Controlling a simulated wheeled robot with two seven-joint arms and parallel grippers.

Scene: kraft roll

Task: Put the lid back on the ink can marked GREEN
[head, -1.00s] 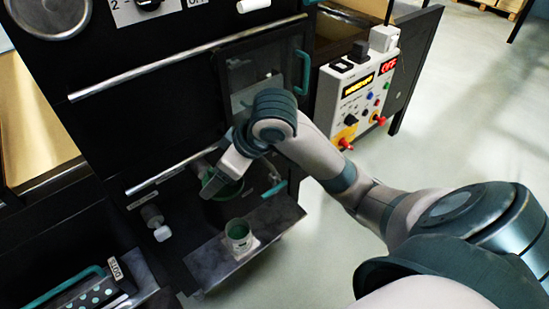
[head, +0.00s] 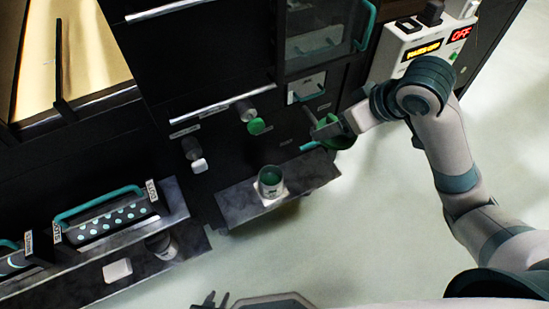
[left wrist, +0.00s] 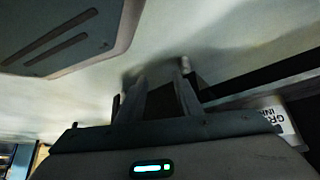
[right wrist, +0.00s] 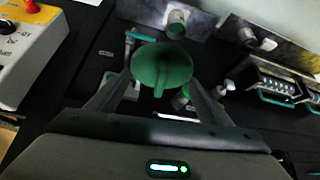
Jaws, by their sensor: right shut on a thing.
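The open ink can (head: 271,184) stands on a metal shelf (head: 325,174), with green showing inside. Its label is too small to read in the head view. In the left wrist view a tilted white label (left wrist: 283,117) shows "GR" and "INK". My right gripper (head: 328,131) is shut on the green lid (right wrist: 162,66), up and right of the can and apart from it in the head view. The can also shows beyond the lid in the right wrist view (right wrist: 177,24). My left gripper (left wrist: 160,85) has its fingers apart and empty; it shows at the head view's bottom edge (head: 210,300).
A second can (head: 160,245) and a white block (head: 117,269) are on the left ledge. A dotted tray with a teal handle (head: 105,220) lies behind them. A green knob (head: 257,126) sticks out of the black machine. A control box (head: 425,45) stands upper right.

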